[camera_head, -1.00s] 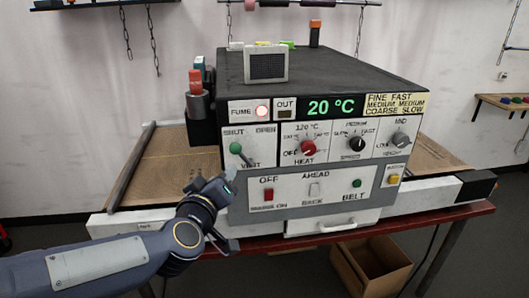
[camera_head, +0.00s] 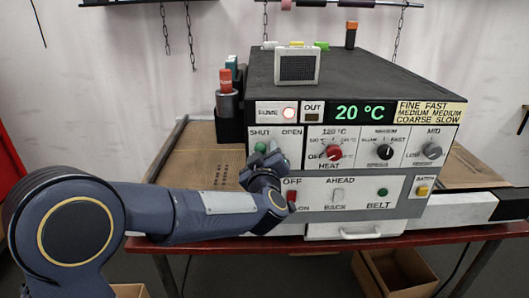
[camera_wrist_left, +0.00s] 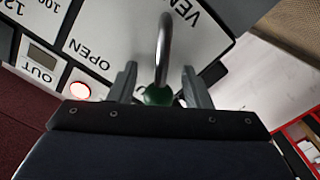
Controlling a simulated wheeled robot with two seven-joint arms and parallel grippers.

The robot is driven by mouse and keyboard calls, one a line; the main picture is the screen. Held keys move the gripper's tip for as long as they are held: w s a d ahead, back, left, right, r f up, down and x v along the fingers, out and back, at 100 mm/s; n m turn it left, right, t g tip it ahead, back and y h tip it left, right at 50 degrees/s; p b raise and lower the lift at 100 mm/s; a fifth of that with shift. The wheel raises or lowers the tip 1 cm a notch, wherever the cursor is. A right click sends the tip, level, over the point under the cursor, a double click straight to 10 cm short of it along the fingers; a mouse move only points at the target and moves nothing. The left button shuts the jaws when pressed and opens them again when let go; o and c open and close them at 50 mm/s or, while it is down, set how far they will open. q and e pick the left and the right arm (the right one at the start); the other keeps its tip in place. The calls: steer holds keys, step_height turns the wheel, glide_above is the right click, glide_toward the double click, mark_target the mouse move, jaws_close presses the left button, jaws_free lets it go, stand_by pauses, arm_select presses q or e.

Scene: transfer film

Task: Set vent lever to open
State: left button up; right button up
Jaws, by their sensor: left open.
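The vent lever (camera_head: 261,147) is a metal rod with a green ball knob on the machine's front panel. Its knob sits beneath the word SHUT, to the left of OPEN. My left gripper (camera_head: 264,160) is at the panel, right in front of the lever and partly hiding it and the VENT label. In the left wrist view the green knob (camera_wrist_left: 157,96) lies between the two open fingers of my left gripper (camera_wrist_left: 160,74), with a gap visible on each side. My right gripper is not in view.
The red heat knob (camera_head: 333,152) is right of the lever. The fume lamp (camera_head: 288,112) is lit. Cylinders (camera_head: 226,95) stand at the machine's left side. An open cardboard box (camera_head: 395,272) is under the table.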

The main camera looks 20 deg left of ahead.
arm_select(q)
steer(key=shift+c, duration=0.2)
jaws_close()
steer(key=shift+a, duration=0.1)
